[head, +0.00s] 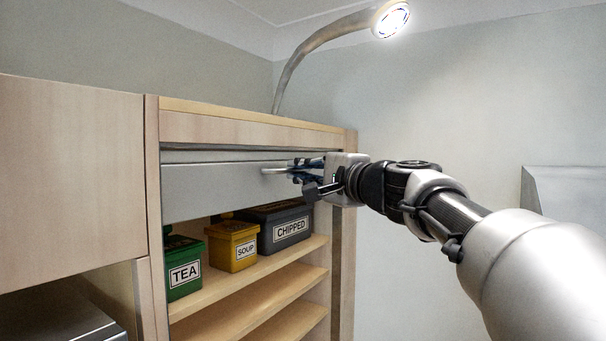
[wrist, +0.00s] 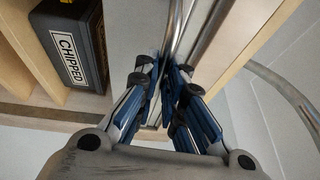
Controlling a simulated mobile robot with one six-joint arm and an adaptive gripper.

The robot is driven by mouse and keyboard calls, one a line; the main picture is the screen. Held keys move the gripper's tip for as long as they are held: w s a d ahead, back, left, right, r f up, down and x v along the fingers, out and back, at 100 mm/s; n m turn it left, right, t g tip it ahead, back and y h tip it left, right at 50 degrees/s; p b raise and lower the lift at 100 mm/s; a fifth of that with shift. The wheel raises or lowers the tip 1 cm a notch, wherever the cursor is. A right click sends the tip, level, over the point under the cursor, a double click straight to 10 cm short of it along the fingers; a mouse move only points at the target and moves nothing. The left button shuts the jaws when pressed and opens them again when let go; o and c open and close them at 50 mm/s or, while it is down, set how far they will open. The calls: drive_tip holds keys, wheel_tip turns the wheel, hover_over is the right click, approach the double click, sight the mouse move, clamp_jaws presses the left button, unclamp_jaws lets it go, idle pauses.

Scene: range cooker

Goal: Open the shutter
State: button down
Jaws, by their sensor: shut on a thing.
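The shutter (head: 215,188) is a grey metal panel at the top of the open wooden cabinet. It covers only the upper part of the opening, and the shelves below are exposed. Its bar handle (head: 275,171) sticks out near the right end of the panel. My gripper (head: 297,171) is shut on this handle, reaching in from the right. In the wrist view the blue fingers (wrist: 168,75) close around the metal handle bar (wrist: 178,30). The fingers hide the exact contact.
A green TEA tin (head: 184,268), a yellow SOUP tin (head: 233,246) and a dark CHIPPED box (head: 278,226) stand on the upper shelf, below the shutter. A curved lamp (head: 315,45) rises behind the cabinet top. A closed wooden cupboard (head: 70,180) adjoins on the left.

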drive_tip(key=c, duration=1.7)
unclamp_jaws()
drive_tip(key=v, duration=1.2)
drive_tip(key=shift+s, duration=0.1)
